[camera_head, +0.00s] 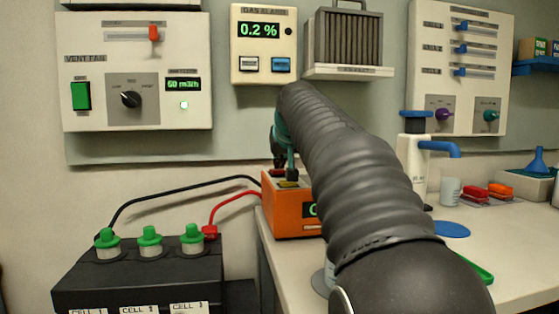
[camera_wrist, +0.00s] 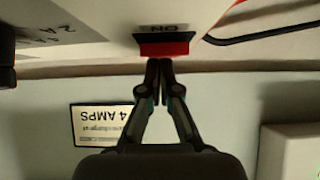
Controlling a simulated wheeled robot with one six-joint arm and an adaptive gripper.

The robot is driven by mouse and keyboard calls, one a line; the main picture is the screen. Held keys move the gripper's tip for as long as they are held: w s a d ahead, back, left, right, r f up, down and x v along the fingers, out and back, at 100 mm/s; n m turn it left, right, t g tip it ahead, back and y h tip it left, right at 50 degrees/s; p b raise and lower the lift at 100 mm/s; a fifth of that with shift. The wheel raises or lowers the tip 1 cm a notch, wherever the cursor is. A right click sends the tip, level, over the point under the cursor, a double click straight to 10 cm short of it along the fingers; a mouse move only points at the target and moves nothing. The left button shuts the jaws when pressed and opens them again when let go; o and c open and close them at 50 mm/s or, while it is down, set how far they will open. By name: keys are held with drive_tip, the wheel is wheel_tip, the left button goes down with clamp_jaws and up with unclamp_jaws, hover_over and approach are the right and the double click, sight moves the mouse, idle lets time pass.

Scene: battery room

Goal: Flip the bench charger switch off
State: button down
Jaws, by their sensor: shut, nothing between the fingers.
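The orange bench charger (camera_head: 285,222) stands on the bench's left end. Its green display is partly hidden by my arm. In the wrist view its switch (camera_wrist: 165,49), red and black, sits by an upside-down "ON" label. My gripper (camera_wrist: 159,62) is shut and empty. Its fingertips are right at the switch's lower edge in that view; I cannot tell whether they touch it. In the head view my gripper (camera_head: 284,172) points down over the charger's top, partly hidden by my arm. The switch's position is unclear.
A black battery (camera_head: 140,285) with green caps stands at the left. A black cable (camera_head: 175,186) and a red cable (camera_head: 232,203) run from it to the charger. A card reading "4 AMPS" (camera_wrist: 101,125) shows in the wrist view. A vent fan panel (camera_head: 195,50) hangs behind.

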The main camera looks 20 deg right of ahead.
drive_tip(key=shift+s+f, duration=0.1)
drive_tip(key=shift+f, duration=0.05)
drive_tip(key=shift+s+a+f+b, duration=0.15)
drive_tip(key=shift+s+b, duration=0.25)
drive_tip(key=shift+s, duration=0.25)
drive_tip(key=r+p, duration=0.1)
drive_tip(key=r, duration=0.1)
drive_tip(key=r+p, duration=0.1)
drive_tip(key=p, duration=0.1)
drive_tip(key=r+p, duration=0.1)
drive_tip(key=r, duration=0.1)
drive_tip(key=shift+s+r+p, duration=0.3)
drive_tip(key=b+v, duration=0.1)
drive_tip(key=v, duration=0.8)
drive_tip(key=shift+s+a+f, duration=0.15)
drive_tip(key=shift+s, duration=0.2)
